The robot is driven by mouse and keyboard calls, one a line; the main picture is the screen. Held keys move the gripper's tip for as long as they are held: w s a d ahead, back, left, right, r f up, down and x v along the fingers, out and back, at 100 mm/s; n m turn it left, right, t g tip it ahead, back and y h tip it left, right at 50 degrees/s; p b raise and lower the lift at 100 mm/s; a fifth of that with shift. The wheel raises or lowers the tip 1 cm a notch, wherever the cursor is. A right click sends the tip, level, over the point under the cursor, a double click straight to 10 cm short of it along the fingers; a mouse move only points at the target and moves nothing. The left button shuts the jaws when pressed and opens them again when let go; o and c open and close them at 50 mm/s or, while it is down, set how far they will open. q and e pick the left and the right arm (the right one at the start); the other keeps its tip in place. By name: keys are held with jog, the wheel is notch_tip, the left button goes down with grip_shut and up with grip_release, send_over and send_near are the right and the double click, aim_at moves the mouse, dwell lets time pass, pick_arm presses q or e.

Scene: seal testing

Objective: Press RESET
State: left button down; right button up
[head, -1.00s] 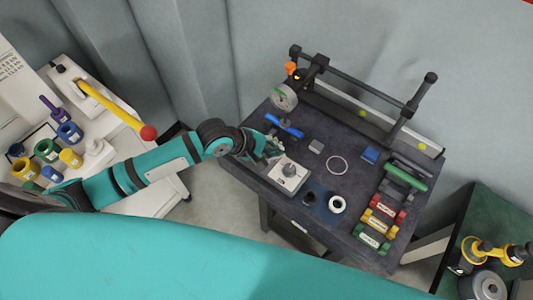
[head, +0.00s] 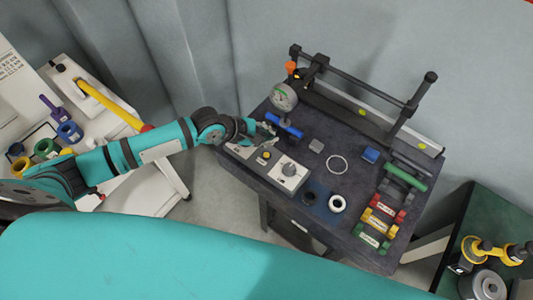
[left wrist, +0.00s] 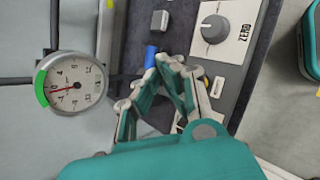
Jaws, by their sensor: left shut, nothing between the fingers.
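The grey control panel (head: 240,152) lies along the left edge of the dark table. It carries a white plate with a round knob (head: 289,170) and, left of it, a small yellow button (head: 266,155). No RESET lettering is readable. In the left wrist view the knob (left wrist: 214,29) is on a plate marked ZERO, and my fingers hide part of the panel below it. My left gripper (head: 271,130) is shut and empty, above the table's left part, beyond the yellow button and close to a blue-handled valve (head: 287,131). My right gripper is out of view.
A dial gauge (head: 284,96) stands behind the valve and shows large in the left wrist view (left wrist: 71,82). A black rail frame (head: 365,80) runs along the back. A ring (head: 337,165), a white collar (head: 337,204) and coloured blocks (head: 380,222) lie to the right.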

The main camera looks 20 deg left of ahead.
pick_arm(q)
jog(key=b, duration=0.6)
send_over(267, 156)
notch_tip(267, 156, down, 6)
jog(key=shift+d+r, duration=0.1)
jog(key=shift+r, duration=0.15)
jog(key=shift+f, duration=1)
jog(key=shift+f, duration=0.1)
jog(key=shift+f, duration=0.3)
jog(key=shift+s+f, duration=0.1)
jog(key=shift+f, duration=0.35)
dwell(0.4)
jog(key=shift+r, duration=0.1)
jog(key=shift+r+p, duration=0.75)
jog(key=shift+p, duration=0.35)
